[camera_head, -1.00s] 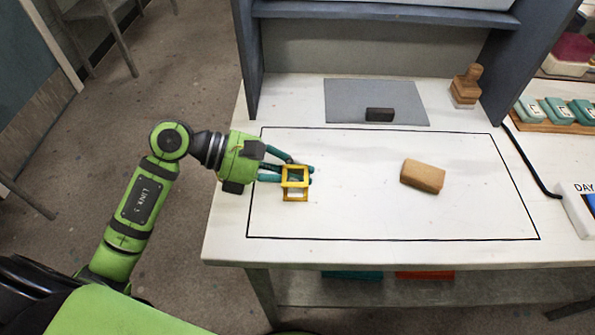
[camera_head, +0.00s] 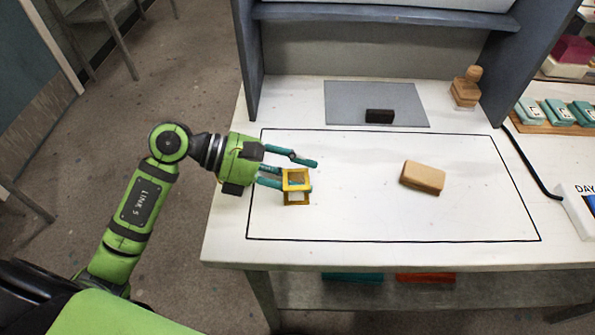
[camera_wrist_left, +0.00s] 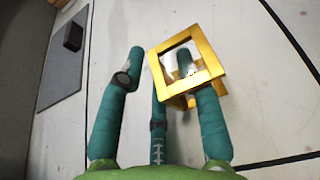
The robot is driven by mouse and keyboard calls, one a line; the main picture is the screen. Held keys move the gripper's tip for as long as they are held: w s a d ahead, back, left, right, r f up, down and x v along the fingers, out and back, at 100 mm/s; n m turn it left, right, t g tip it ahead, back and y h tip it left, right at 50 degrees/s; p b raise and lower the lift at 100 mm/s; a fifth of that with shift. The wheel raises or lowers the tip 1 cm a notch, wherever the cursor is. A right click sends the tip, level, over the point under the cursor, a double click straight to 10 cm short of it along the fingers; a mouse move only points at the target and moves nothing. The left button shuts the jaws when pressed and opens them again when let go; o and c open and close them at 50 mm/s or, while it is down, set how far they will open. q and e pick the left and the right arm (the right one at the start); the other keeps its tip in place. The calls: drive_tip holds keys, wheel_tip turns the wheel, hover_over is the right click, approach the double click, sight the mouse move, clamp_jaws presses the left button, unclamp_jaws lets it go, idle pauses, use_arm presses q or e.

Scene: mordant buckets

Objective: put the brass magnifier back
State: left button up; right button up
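The brass magnifier (camera_head: 296,199) is a small yellow folding frame with square openings. It is at the left end of the black-outlined area on the white table and appears to stand on it. My left gripper (camera_head: 296,174) is open around it from the left. In the left wrist view, one teal finger stands clear to the left of the magnifier (camera_wrist_left: 203,48). Another finger on the right is close against it, its tip partly hidden by the frame; I cannot tell if they touch. My right gripper is not in view.
A tan block (camera_head: 423,177) lies right of centre in the outline. Behind, a dark block (camera_head: 379,116) sits on a grey mat (camera_head: 345,95). A wooden-handled stamp (camera_head: 466,88) stands at the back right. A grey shelf unit (camera_head: 385,12) rises behind. The outline's middle is clear.

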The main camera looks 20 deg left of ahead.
use_arm(q)
drive_tip(key=shift+s+a+f, duration=0.25)
drive_tip(key=shift+a+f, duration=0.2)
drive_tip(key=shift+f, duration=0.1)
drive_tip(key=v, duration=0.6)
drive_tip(key=shift+w+r, duration=0.1)
drive_tip(key=shift+r, duration=0.3)
drive_tip(key=shift+a+r, duration=0.5)
drive_tip(key=shift+r, duration=0.05)
